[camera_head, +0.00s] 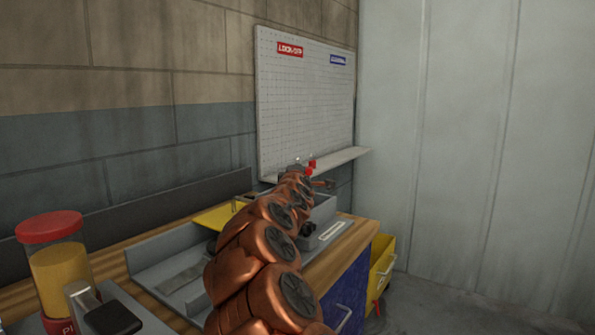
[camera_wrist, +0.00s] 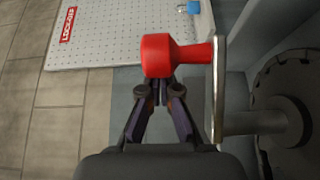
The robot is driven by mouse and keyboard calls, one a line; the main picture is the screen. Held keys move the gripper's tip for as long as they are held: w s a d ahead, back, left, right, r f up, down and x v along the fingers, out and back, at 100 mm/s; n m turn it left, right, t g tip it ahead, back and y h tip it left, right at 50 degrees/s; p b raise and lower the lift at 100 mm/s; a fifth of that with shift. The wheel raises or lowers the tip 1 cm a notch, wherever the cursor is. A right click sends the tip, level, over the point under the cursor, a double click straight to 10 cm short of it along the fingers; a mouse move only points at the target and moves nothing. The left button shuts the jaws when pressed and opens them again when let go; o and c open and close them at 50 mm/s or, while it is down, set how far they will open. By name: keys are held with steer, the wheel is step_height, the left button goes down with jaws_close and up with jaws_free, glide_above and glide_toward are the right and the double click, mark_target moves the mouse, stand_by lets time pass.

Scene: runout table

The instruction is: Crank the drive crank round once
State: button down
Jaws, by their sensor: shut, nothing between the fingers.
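The drive crank shows in the wrist view as a red flared knob (camera_wrist: 172,55) on a flat silver arm (camera_wrist: 217,90), with a grey shaft (camera_wrist: 262,121) running right from the arm's lower part. The silver arm stands upright in that picture, knob at its upper part. My gripper (camera_wrist: 160,88) is shut with nothing between its fingers. Its fingertips meet just below the knob, which overlaps their far ends; I cannot tell whether they touch. In the head view my arm reaches to the far end of the bench and hides most of the crank; a small red piece (camera_head: 312,163) shows there.
A dark round disc (camera_wrist: 295,75) and a grey housing lie right of the crank. A white pegboard (camera_head: 305,105) hangs behind, with a ledge. The wooden bench (camera_head: 345,243) holds a red-lidded jar (camera_head: 60,275) and grey metal parts. A yellow bin (camera_head: 382,265) stands beyond the bench.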

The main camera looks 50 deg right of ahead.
steer(key=v, duration=1)
steer(key=shift+s+a, duration=0.2)
steer(key=shift+a, duration=0.05)
steer(key=shift+r, duration=0.1)
